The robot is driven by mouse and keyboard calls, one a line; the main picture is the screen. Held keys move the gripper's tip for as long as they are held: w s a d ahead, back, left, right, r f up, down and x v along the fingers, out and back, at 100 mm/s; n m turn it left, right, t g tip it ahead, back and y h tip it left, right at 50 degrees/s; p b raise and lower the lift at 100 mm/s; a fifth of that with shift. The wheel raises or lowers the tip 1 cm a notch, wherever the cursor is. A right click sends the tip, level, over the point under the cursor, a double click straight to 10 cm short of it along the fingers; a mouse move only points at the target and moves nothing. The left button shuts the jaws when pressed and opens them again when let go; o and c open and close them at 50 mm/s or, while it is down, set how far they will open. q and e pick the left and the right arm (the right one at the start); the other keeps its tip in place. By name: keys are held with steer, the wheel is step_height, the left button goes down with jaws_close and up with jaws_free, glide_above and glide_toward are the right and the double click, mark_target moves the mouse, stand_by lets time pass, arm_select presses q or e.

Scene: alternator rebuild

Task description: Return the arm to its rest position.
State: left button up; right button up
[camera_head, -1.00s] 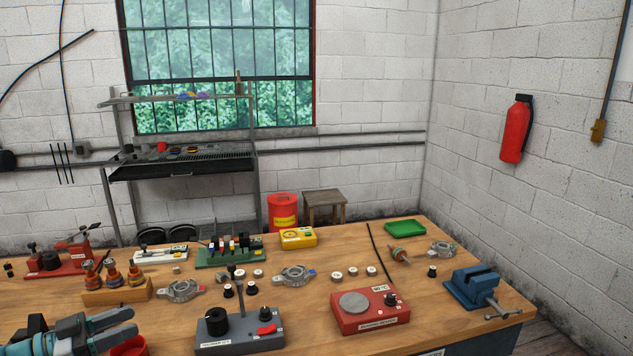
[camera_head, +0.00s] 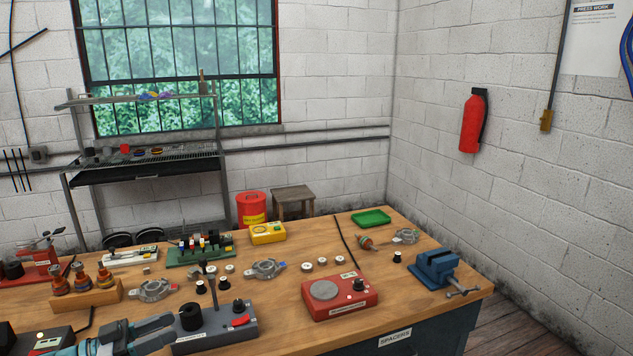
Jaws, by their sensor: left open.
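My left gripper (camera_head: 152,332) is at the bottom left of the head view, above the near part of the wooden bench (camera_head: 285,330). Its two dark fingers point right and are spread apart, with nothing seen between them. The fingertips overlap the left end of the grey station (camera_head: 215,325) with a black knob and an upright post; whether they touch it I cannot tell. My right gripper is not in view.
A red station (camera_head: 340,296) with a round plate stands mid-bench, and a blue vise (camera_head: 436,269) at the right edge. A green tray (camera_head: 371,217) lies at the back right. A wooden block (camera_head: 80,300) with several coils stands left. Several small round parts lie between.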

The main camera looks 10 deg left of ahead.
arm_select(q)
steer(key=w+d+f+n+t+y, duration=0.1)
steer(key=w+d+f+n, duration=0.3)
steer(key=d, duration=0.5)
steer(key=w+d+f+n+t+y, duration=0.15)
steer(key=d+f+n, duration=0.25)
steer(key=d+f, duration=0.45)
steer(key=s+d+f+n+g+y, duration=0.3)
steer(key=s+d+f+y, duration=0.2)
steer(key=d+f, duration=0.4)
steer(key=s+a+f+g+y, duration=0.1)
steer(key=s+f+g, duration=0.4)
steer(key=s, duration=0.7)
steer(key=s+a+f+g+y, duration=0.1)
steer(key=s+f+g+y, duration=0.2)
steer(key=s+f, duration=0.6)
steer(key=s+g, duration=0.2)
steer(key=s, duration=0.1)
steer(key=shift+s+g, duration=0.3)
steer(key=shift+g, duration=0.05)
steer(key=shift+a, duration=0.1)
